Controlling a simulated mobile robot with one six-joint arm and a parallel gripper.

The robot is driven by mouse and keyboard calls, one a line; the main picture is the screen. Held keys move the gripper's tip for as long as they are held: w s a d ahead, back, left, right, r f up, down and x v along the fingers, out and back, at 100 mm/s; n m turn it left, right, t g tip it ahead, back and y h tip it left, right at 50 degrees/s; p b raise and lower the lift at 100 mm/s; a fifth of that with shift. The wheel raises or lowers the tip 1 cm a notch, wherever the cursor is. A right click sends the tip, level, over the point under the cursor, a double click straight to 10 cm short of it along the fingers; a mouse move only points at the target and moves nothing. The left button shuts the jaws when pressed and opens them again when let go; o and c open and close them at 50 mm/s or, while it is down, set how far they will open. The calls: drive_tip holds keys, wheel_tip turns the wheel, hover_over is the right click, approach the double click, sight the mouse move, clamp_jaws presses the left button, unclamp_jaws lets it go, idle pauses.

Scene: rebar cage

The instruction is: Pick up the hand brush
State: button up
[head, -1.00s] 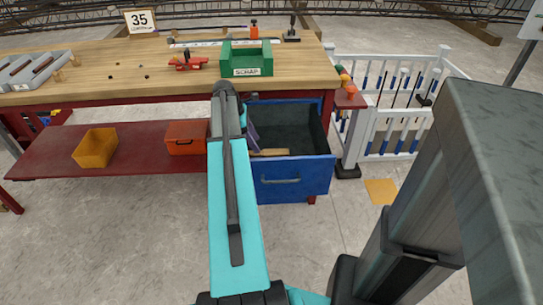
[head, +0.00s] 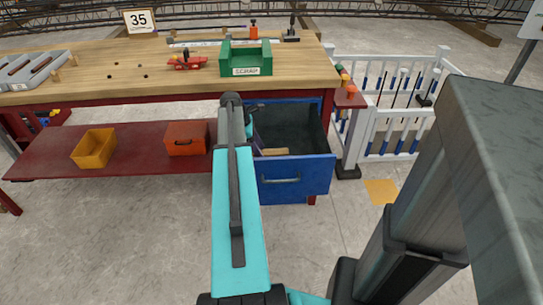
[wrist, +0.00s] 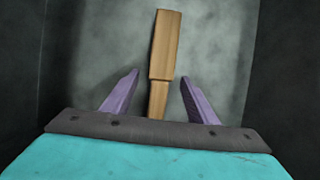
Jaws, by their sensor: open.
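The hand brush (wrist: 164,48) shows in the wrist view as a wooden handle, wide at the far end and narrower toward me. It lies in the open blue drawer (head: 294,178) under the bench; a bit of its wood also shows in the head view (head: 276,152). My gripper (wrist: 159,80) is open, its two purple fingers on either side of the handle's line in the wrist view. I cannot tell how far above the handle they are. The brush's near end is hidden behind my gripper's body.
The drawer's dark side walls (wrist: 283,75) stand close on both sides of my gripper. Above is the wooden bench top with a green scrap box (head: 246,58). A yellow bin (head: 94,148) and an orange box (head: 186,138) sit on the red shelf to the left.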

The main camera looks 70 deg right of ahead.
idle(0.5)
clamp_jaws()
drive_tip(key=shift+r, duration=0.2)
wheel_tip(320, 180, up, 18)
drive_tip(key=p, duration=0.2)
drive_tip(key=shift+f+p, duration=0.15)
drive_tip(key=shift+p, duration=0.2)
idle(0.5)
